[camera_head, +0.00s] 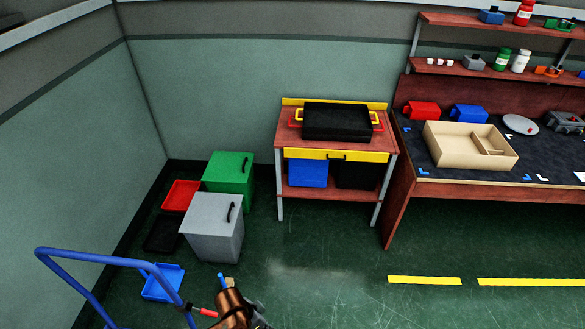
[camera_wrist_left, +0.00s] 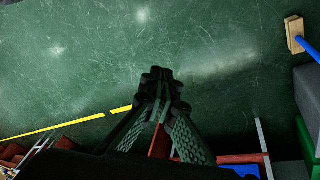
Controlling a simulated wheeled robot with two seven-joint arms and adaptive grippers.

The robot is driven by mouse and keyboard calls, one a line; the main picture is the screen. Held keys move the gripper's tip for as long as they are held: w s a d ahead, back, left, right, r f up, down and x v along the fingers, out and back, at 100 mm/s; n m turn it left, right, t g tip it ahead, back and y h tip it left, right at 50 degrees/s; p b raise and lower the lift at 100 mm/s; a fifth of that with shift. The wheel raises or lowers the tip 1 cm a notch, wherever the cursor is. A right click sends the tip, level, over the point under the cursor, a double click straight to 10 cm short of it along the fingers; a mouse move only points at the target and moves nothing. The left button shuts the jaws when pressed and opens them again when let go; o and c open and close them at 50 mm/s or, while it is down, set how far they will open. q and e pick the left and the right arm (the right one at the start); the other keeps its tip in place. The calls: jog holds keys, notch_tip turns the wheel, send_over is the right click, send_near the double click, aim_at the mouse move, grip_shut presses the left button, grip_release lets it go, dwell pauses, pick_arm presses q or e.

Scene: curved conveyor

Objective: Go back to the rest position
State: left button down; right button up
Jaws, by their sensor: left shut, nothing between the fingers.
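My left gripper (camera_wrist_left: 160,78) shows in the left wrist view, with its dark fingers together and nothing between them. It is over the green floor (camera_wrist_left: 220,50), clear of any object. In the head view, a copper-brown part shows at the bottom edge, and I cannot make out the gripper's fingertips there. My right gripper is in neither view.
A blue tubular frame (camera_head: 95,258) stands at the lower left, near a blue tray (camera_head: 163,284). Grey (camera_head: 212,236) and green (camera_head: 230,170) boxes stand behind. A small wooden table (camera_head: 345,193) and workbench (camera_head: 398,205) line the wall. Floor at centre is clear.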

pick_arm(q)
jog(key=s+a+r+n+t+y, duration=0.1)
jog(key=s+a+r+n+y, duration=0.3)
jog(key=s+a, duration=0.7)
jog(key=s+a+n+t+y, duration=0.1)
jog(key=s+a+n, duration=0.5)
jog(key=a, duration=1)
jog(key=s+d+f, duration=0.1)
jog(key=s+f, duration=0.1)
jog(key=f, duration=1.2)
jog(key=s+d+f, duration=0.1)
jog(key=f, duration=1.3)
jog(key=s+f+m+g, duration=0.1)
jog(key=s+f+g, duration=0.1)
jog(key=s+f, duration=1.5)
jog(key=s, duration=0.3)
jog(key=shift+s+a+f+h, duration=0.15)
jog(key=shift+s+f+h, duration=0.05)
jog(key=shift+h, duration=0.2)
